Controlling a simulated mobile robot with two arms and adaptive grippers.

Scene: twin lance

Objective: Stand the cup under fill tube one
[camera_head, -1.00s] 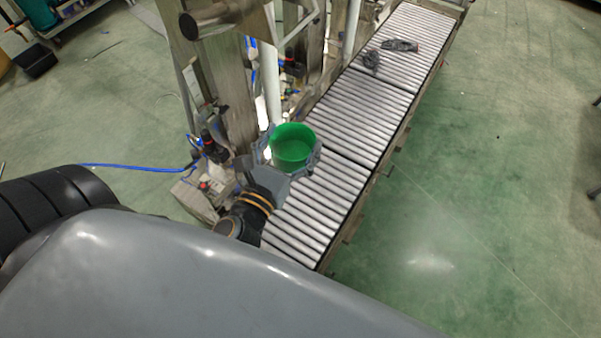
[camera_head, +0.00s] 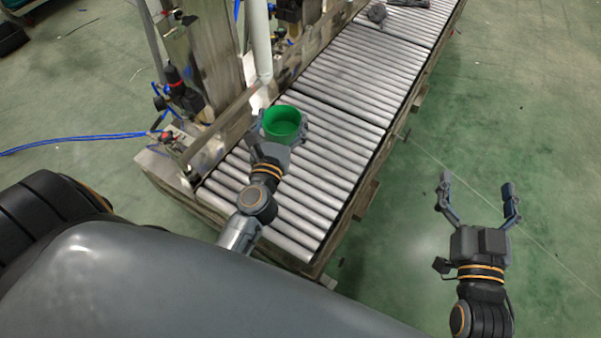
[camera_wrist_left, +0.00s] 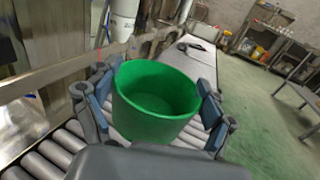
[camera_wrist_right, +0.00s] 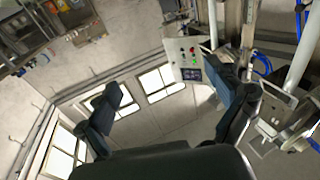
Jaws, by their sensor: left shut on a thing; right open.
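The green cup (camera_head: 283,122) is upright and open at the top, over the near part of the roller conveyor. My left gripper (camera_head: 280,128) is shut on it, with a finger on each side. The cup also fills the middle of the left wrist view (camera_wrist_left: 155,100), with rollers below it. A white vertical tube (camera_head: 261,42) comes down behind the cup, a little to its left in the head view; it also shows in the left wrist view (camera_wrist_left: 124,18). I cannot tell whether the cup touches the rollers. My right gripper (camera_head: 478,192) is open and empty above the floor.
The roller conveyor (camera_head: 340,75) runs to the upper right, with dark items (camera_head: 378,13) at its far end. A metal machine frame (camera_head: 200,60) lines its left side. A blue hose (camera_head: 75,143) lies on the floor. The green floor at right is free.

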